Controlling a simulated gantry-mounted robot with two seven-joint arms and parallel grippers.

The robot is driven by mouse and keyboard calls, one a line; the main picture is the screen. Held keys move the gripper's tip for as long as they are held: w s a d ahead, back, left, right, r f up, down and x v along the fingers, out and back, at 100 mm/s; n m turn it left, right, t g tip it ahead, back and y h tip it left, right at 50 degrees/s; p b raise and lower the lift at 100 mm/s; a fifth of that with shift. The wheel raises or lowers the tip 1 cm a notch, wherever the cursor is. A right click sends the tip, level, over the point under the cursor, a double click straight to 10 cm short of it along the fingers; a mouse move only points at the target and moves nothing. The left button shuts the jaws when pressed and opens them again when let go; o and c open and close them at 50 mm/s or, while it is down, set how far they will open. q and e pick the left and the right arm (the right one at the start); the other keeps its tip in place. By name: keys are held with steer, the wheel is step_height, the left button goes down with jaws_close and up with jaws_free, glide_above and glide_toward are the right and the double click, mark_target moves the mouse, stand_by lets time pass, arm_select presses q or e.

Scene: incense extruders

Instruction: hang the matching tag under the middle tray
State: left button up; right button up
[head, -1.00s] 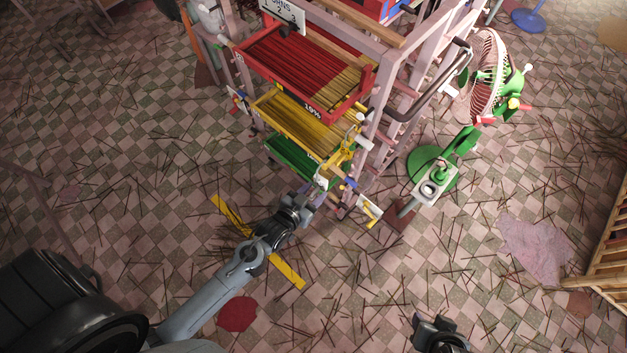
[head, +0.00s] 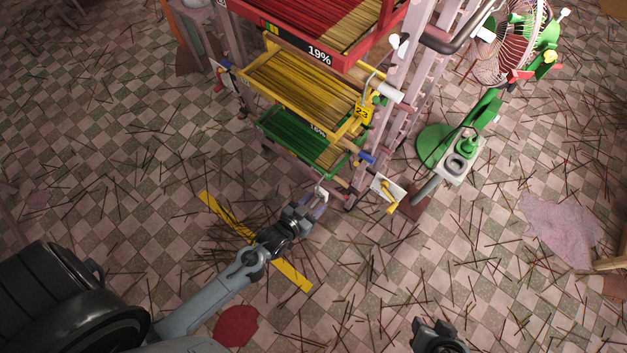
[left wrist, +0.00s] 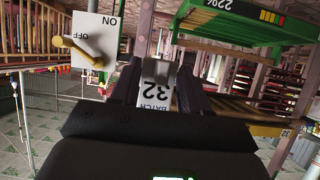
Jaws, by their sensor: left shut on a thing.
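The middle tray (head: 262,95) is yellow and full of brown sticks, between a red tray (head: 285,45) above and a green tray (head: 285,143) below. My left gripper (head: 318,203) is low in front of the green tray, shut on a small white tag (head: 322,193). In the left wrist view the tag (left wrist: 157,88) sits between the fingers, its "BATCH" print upside down with digits 3 and 2. My right gripper (head: 438,335) is at the bottom edge; its jaws are unclear.
A white ON/OFF switch plate (left wrist: 92,30) with a yellow lever stands right of my left gripper in the head view (head: 388,188). A pink frame (head: 395,95) holds the trays. A green-based fan (head: 515,45) stands right. Sticks litter the checkered floor; the space before the trays is open.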

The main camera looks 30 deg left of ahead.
arm_select(q)
steer(key=shift+w+a+f, duration=0.1)
steer(key=shift+w+f, duration=0.1)
steer(key=shift+w+b, duration=0.7)
steer(key=shift+w, duration=0.1)
steer(key=w+d+f+b, duration=0.1)
steer(key=w+f+b, duration=0.1)
steer(key=w+b, duration=0.8)
steer(key=shift+w+d, duration=0.2)
steer(key=shift+w, duration=1.2)
steer(key=shift+f, duration=0.15)
steer(key=o, duration=1.4)
steer(key=shift+o, duration=0.2)
